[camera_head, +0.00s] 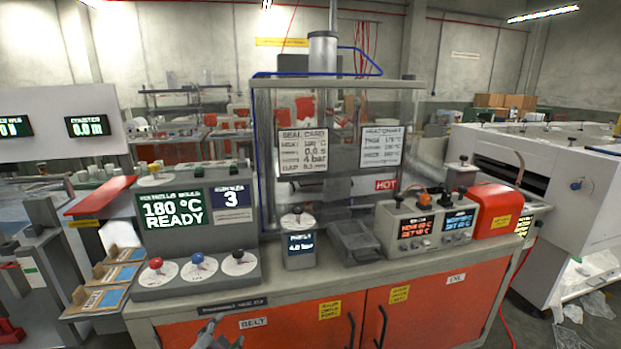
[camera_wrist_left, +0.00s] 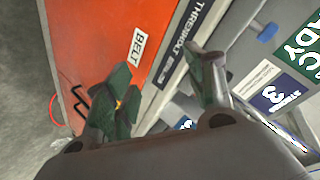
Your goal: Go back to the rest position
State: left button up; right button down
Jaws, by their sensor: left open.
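My left gripper (camera_head: 222,335) shows at the bottom edge of the head view, low in front of the orange cabinet near the BELT label (camera_head: 254,322). In the left wrist view its two dark green fingers (camera_wrist_left: 165,95) are spread apart with nothing between them. The gripper is open and empty, beside the bench's front edge. My right gripper is in neither view.
The workbench (camera_head: 330,283) has a control box (camera_head: 200,232) reading 180 °C READY, with red, blue and black knobs. A press frame marked HOT (camera_head: 386,185) stands behind. Card trays (camera_head: 100,297) stick out left. A grey machine (camera_head: 565,215) stands right, plastic scraps below.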

pick_arm(q)
jog(key=s+a+f+n+g, duration=0.1)
jog(key=s+f+n+g, duration=0.25)
jog(key=s+f, duration=0.4)
jog(key=s+f+n+g, duration=0.3)
jog(key=s+f+g, duration=0.15)
jog(key=s, duration=0.65)
jog(key=s+f+g+p, duration=0.15)
jog(key=f+p, duration=0.45)
jog(key=f, duration=0.6)
jog(key=s+f+p, duration=0.3)
jog(key=f+p, duration=0.4)
jog(key=f, duration=0.4)
jog(key=s+a+f+p, duration=0.2)
jog(key=s+f+p, duration=0.1)
jog(key=s, duration=0.7)
jog(key=s+a+f+g+p, duration=0.1)
jog(key=s+f+p, duration=0.3)
jog(key=s, duration=0.6)
jog(key=shift+s+a+f+h+p, duration=0.25)
jog(key=shift+a+p, duration=0.4)
jog(key=shift+p, duration=0.5)
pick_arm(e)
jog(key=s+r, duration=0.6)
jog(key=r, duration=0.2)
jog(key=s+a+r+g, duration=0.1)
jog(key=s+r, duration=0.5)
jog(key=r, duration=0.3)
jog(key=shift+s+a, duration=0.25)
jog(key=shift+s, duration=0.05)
